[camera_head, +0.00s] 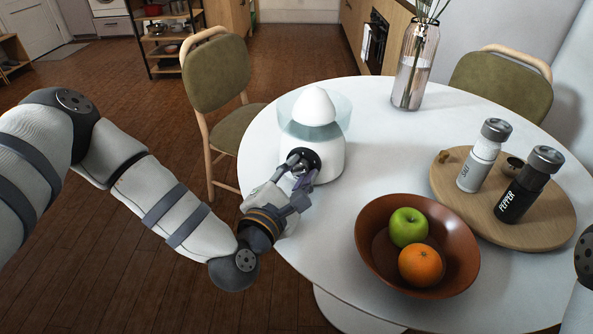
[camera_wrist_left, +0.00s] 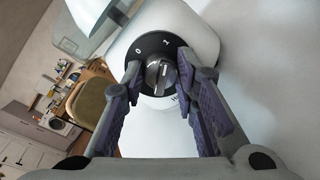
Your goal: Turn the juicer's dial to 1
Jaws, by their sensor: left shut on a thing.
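The juicer (camera_head: 317,130) is white with a clear bowl and a white cone on top, and stands on the table's left side. Its dial (camera_wrist_left: 157,76) is a grey knob on a black round plate (camera_wrist_left: 150,45) marked 0 and 1 in the left wrist view. The 0 lies upper left and the 1 upper right of the knob. My left gripper (camera_head: 298,166) is shut on the dial, one finger on each side of the knob. The fingers hide part of the plate. I cannot tell the knob's exact setting. My right gripper is out of view.
A brown bowl (camera_head: 370,252) with a green apple (camera_head: 408,227) and an orange (camera_head: 421,265) stands right of my left gripper. A wooden board (camera_head: 548,218) holds salt (camera_head: 482,157) and pepper (camera_head: 523,188) mills. Chairs (camera_head: 217,75) flank the table.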

